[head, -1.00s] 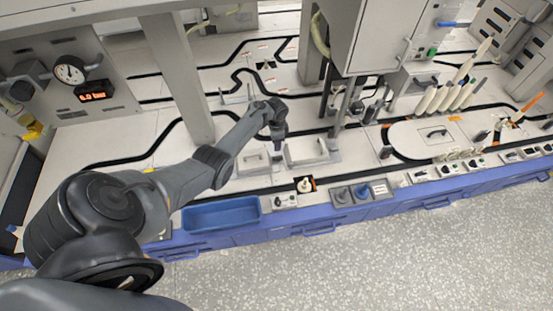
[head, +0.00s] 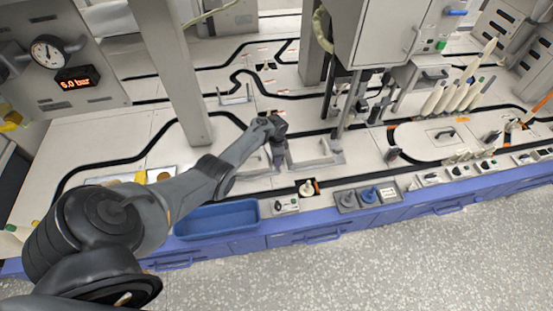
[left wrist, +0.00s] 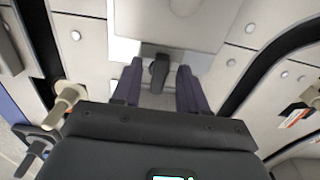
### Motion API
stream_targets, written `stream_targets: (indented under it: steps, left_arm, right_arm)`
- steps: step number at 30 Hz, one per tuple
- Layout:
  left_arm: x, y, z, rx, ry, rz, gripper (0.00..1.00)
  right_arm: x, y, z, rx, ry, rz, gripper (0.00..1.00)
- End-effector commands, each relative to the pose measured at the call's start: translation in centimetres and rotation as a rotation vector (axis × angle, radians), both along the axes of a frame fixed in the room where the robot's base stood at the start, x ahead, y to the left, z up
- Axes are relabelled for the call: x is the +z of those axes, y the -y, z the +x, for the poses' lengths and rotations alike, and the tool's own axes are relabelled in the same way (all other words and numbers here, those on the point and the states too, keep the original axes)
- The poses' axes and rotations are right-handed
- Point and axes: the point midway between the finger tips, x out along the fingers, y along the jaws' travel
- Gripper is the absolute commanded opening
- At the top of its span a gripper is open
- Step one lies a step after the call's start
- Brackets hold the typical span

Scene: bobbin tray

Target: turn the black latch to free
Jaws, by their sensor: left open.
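The black latch (left wrist: 158,72) shows in the left wrist view as a small dark knob on a dark mount at the edge of a light grey plate (left wrist: 205,35). My left gripper (left wrist: 158,82) is open, with one dark purple finger on each side of the latch. A gap shows on both sides, and the fingers do not appear to touch it. In the head view my left gripper (head: 278,158) points down over the white track table, beside light grey fixtures, and the latch is hidden or too small to make out there. My right gripper is not in view.
A light grey fixture with raised walls (head: 318,163) stands just right of the gripper. A blue bin (head: 217,232) sits at the front edge. Grey posts (head: 178,90) and a hanging cabinet (head: 375,35) stand around.

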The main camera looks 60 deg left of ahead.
Motion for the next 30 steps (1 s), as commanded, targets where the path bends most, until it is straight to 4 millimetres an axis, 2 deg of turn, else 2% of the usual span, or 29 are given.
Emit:
stream_targets:
  steps: [8,15,17,30]
  left_arm:
    - [-0.04,-0.02,0.01,0.000,0.000,0.001,0.43]
    - [-0.05,-0.01,0.00,0.000,0.000,0.000,0.07]
    - [-0.05,-0.02,0.01,0.000,0.000,0.001,0.00]
    - [0.08,0.07,0.01,0.058,0.001,0.000,0.00]
  right_arm:
    - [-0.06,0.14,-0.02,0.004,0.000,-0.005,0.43]
    - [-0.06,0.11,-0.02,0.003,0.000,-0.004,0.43]
    - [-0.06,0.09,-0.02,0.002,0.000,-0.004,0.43]
    - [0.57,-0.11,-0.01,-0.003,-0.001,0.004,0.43]
